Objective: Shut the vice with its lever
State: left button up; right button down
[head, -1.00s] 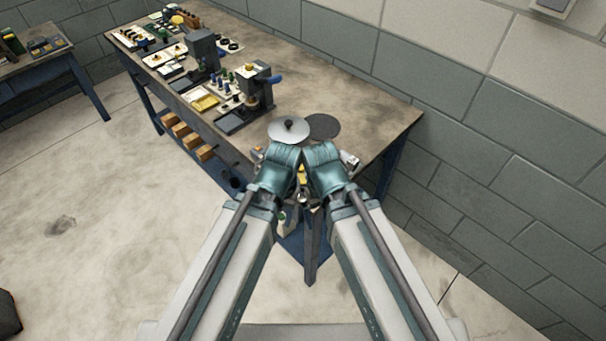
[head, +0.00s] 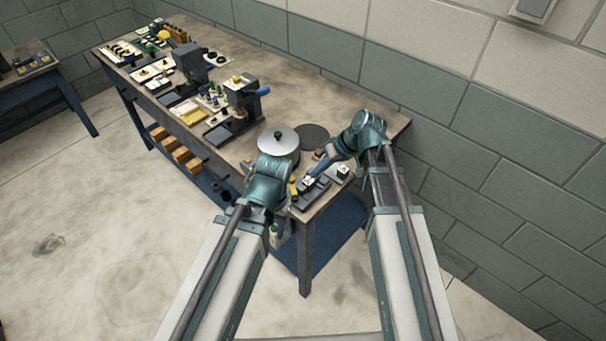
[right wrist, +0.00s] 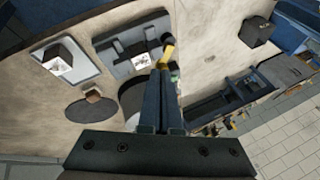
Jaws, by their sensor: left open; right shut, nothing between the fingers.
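What looks like the vice (head: 314,195) is a low dark-grey fixture near the front end of the bench. In the right wrist view it is the grey plate with blocks (right wrist: 118,62). A yellow lever (right wrist: 165,55) with a dark end stands at its side; it also shows in the head view (head: 293,187). My right gripper (head: 312,180) is shut and empty, low over the fixture. In the right wrist view its blue fingertips (right wrist: 166,76) overlap the lever's lower part; I cannot tell whether they touch. My left gripper (head: 270,190) is open at the bench's front edge, its fingers mostly hidden.
A silver round lid (head: 278,142) with a black knob and a dark disc (head: 311,137) lie just behind. A second small fixture (head: 342,172) stands to the right. Presses (head: 240,97) and trays fill the bench's left side. The bench's back right is bare, beside the wall.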

aim_at(293, 188)
jog(key=w, duration=0.1)
jog(key=w+d, duration=0.1)
jog(key=r+y, duration=0.1)
jog(key=shift+w+d+r+t, duration=0.1)
jog(key=shift+w+d+t, duration=0.15)
jog(key=shift+w+t, duration=0.15)
jog(key=b+x, duration=0.8)
jog(key=x, duration=0.2)
